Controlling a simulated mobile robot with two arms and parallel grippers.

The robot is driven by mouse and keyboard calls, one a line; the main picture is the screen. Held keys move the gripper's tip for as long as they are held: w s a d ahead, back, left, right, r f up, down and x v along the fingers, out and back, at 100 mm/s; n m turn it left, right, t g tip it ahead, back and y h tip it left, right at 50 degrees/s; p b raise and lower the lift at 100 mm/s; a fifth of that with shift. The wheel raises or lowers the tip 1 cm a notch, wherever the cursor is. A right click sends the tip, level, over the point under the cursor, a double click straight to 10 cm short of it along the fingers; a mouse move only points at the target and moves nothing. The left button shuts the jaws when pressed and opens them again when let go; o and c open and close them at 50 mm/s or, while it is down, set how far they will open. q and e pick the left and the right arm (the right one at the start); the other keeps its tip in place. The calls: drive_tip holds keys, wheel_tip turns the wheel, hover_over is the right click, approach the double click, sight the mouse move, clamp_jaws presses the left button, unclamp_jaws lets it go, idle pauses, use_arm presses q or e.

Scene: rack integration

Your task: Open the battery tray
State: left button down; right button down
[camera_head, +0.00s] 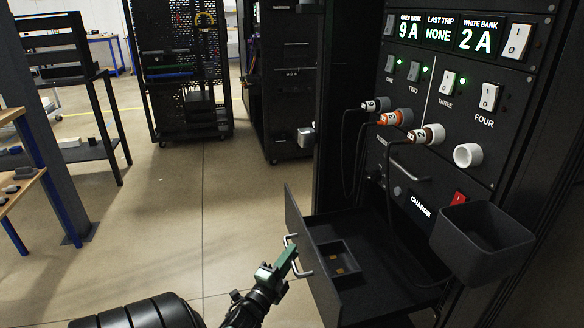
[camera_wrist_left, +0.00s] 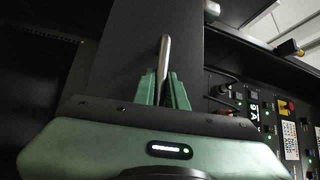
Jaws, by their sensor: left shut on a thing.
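The battery tray (camera_head: 380,238) is a black drawer that stands pulled out of the rack at the lower centre of the head view. A recessed bay (camera_head: 338,258) with small gold-coloured contacts shows inside it. Its front panel carries a silver bar handle (camera_head: 303,268). My left gripper (camera_head: 286,263), with green fingers, is shut on this handle from the front. In the left wrist view the silver bar (camera_wrist_left: 165,50) stands between the two green fingers (camera_wrist_left: 164,92). The bay holds no battery that I can see. My right gripper is not in view.
The rack panel (camera_head: 440,85) has switches, displays and several plugs with cables hanging beside the tray. A dark open bin (camera_head: 470,258) sticks out to the right of the tray. Open floor (camera_head: 190,210) lies to the left, with a bench (camera_head: 20,185) at the far left.

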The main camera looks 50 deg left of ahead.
use_arm(q)
drive_tip(key=c, duration=1.5)
unclamp_jaws()
drive_tip(key=shift+a, duration=0.15)
drive_tip(key=shift+o, duration=0.2)
drive_tip(key=v, duration=0.7)
drive_tip(key=shift+s+d, duration=0.2)
drive_tip(key=shift+s, duration=0.1)
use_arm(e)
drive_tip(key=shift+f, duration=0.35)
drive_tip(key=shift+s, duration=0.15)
